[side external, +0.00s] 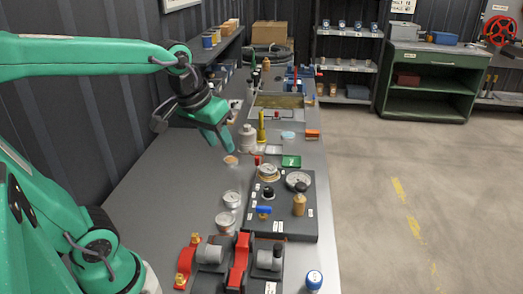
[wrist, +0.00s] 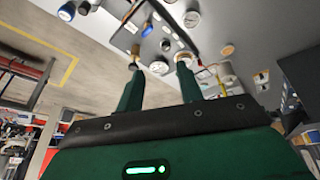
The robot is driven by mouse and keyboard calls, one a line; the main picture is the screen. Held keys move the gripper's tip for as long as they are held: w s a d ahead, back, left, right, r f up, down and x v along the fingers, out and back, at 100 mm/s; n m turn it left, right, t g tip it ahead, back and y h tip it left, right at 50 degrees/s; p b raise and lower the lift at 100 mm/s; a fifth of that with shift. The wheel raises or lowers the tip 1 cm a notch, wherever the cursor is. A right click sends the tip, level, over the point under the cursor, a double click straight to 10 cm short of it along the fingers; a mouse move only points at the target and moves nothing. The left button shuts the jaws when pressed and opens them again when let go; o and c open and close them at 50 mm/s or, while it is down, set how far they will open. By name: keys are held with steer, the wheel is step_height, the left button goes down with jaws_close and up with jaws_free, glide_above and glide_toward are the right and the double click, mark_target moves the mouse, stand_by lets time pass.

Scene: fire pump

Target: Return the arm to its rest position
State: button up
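My green gripper (side external: 220,142) hangs from the arm above the grey bench (side external: 160,200), pointing down, with space below its tips. In the wrist view my gripper (wrist: 159,78) shows two fingers spread apart with nothing held between them. A dark panel (side external: 285,222) with gauges, a knob and a blue-handled valve lies on the bench to the right of and nearer than the gripper. Two round gauges (side external: 231,199) lie beside the panel. A tan round piece (side external: 230,160) is on the bench close below the gripper.
Red and grey fittings (side external: 240,258) stand at the near end of the bench. A grey-white bottle (side external: 247,138) and a yellow upright piece (side external: 261,128) stand just right of my gripper. A corrugated wall (side external: 110,110) runs along the left. Bare bench lies left of the gauges.

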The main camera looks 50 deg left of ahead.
steer(key=s+d+f+m+t, duration=0.1)
steer(key=s+d+f+m, duration=0.1)
steer(key=s, duration=0.5)
steer(key=shift+f+m, duration=0.3)
steer(key=shift+m, duration=0.2)
